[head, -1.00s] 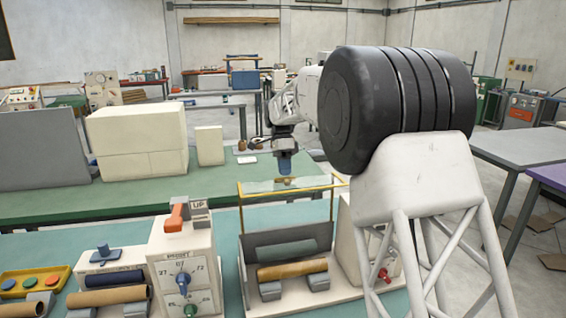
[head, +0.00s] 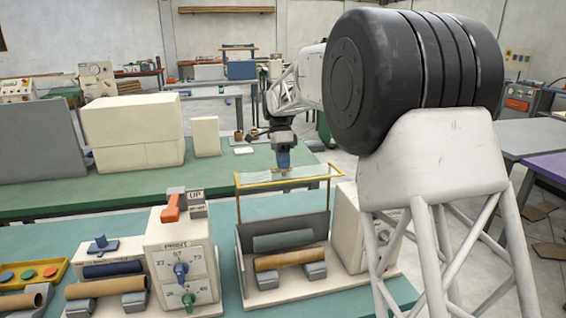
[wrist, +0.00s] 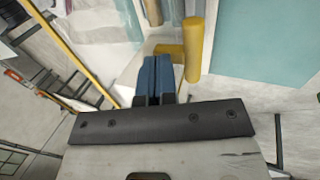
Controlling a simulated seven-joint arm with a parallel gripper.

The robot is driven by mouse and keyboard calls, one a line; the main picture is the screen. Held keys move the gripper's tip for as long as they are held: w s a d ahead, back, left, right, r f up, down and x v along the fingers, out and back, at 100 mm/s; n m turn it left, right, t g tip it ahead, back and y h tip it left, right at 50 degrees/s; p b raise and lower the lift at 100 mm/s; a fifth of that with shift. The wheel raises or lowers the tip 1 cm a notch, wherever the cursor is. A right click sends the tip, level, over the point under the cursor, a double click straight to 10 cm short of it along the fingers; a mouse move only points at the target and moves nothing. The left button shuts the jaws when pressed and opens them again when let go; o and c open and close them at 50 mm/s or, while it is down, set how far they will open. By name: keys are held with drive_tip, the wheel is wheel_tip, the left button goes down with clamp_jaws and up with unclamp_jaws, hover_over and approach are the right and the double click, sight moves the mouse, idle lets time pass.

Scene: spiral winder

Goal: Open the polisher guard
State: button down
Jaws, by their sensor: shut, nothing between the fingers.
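The polisher guard (head: 258,185) is a clear panel with a yellow frame. It stands above the polisher, whose cream base (head: 262,299) carries a grey roller (head: 284,240) and a tan tube (head: 290,259). My gripper (head: 284,165) points down at the far side of the guard's top, close to its rear edge; I cannot tell whether it touches. In the wrist view my blue fingers (wrist: 155,80) are together and empty. A yellow bar (wrist: 75,55) runs on their left, and a yellow-tan tube (wrist: 194,50) lies just beyond them to the right.
A dial box (head: 182,262) with an orange lever (head: 170,208) stands left of the polisher. A white housing (head: 350,235) adjoins its right side. Behind is a green table (head: 100,195) with cream boxes (head: 130,132). The teal bench top (head: 85,240) has free room between them.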

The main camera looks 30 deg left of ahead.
sight(286, 171)
drive_tip(key=shift+s+d+r+t+y, duration=0.15)
drive_tip(key=shift+s+d+t+y, duration=0.15)
drive_tip(key=shift+s+d, duration=0.95)
drive_tip(key=shift+a, duration=0.1)
drive_tip(key=shift+w+a, duration=0.45)
drive_tip(key=shift+w, duration=0.1)
drive_tip(key=shift+w+a+r, duration=0.25)
drive_tip(key=shift+w+a, duration=0.75)
drive_tip(key=s+d+v, duration=0.1)
drive_tip(key=v, duration=0.8)
drive_tip(key=shift+r, duration=0.6)
drive_tip(key=shift+w, duration=0.15)
